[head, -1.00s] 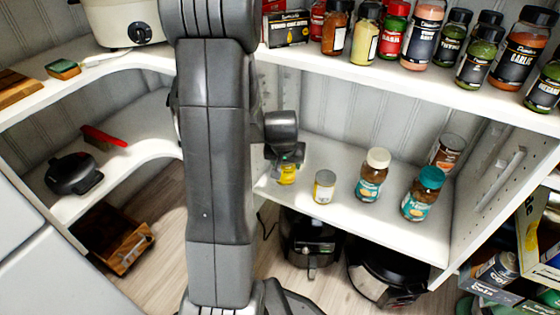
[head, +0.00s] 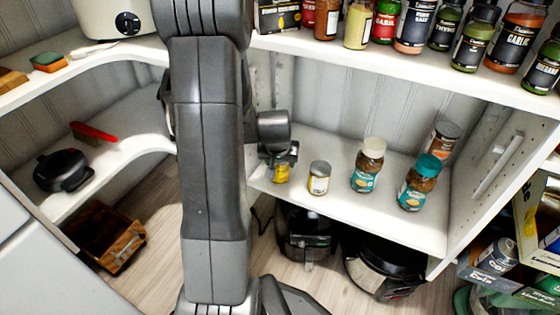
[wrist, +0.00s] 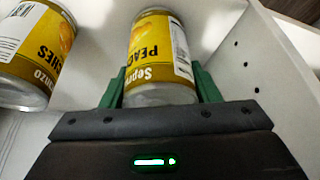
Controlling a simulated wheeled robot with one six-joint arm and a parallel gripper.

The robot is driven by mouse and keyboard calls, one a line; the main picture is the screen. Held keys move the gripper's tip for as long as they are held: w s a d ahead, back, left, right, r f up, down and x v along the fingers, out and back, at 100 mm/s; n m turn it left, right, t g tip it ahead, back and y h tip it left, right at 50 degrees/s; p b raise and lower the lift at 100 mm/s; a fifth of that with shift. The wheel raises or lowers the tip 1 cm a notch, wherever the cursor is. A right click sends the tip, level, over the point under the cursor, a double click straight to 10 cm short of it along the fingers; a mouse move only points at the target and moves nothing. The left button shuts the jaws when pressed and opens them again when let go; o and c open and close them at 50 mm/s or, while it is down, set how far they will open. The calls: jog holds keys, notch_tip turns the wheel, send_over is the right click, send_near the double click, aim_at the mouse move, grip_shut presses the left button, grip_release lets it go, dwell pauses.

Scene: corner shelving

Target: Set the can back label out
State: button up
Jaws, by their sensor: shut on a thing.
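My gripper (wrist: 160,88) is shut on a can with a yellow label (wrist: 157,55); its green fingers press on both sides of the can. The can's peach lettering faces the wrist camera, and a white printed panel shows at its right edge. In the head view the held can (head: 281,173) is partly hidden under my gripper (head: 283,160), at the left end of the lower shelf (head: 385,207). I cannot tell whether it touches the shelf. A second yellow-labelled can (wrist: 32,52) is apart from it; in the head view it stands upright (head: 320,178) to the right.
A side wall (wrist: 270,75) stands close right in the wrist view.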

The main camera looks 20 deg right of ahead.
jog(key=shift+f, duration=0.2)
jog(key=o, duration=1.3)
jog(key=p+v, duration=0.5)
jog(key=v, duration=0.9)
jog(key=shift+w+d, duration=0.1)
jog(key=shift+f, duration=0.1)
jog(key=b+x, duration=0.5)
jog(key=x, duration=0.8)
jog(key=shift+f, duration=0.4)
jog(key=shift+r, duration=0.25)
jog(key=shift+f, duration=0.2)
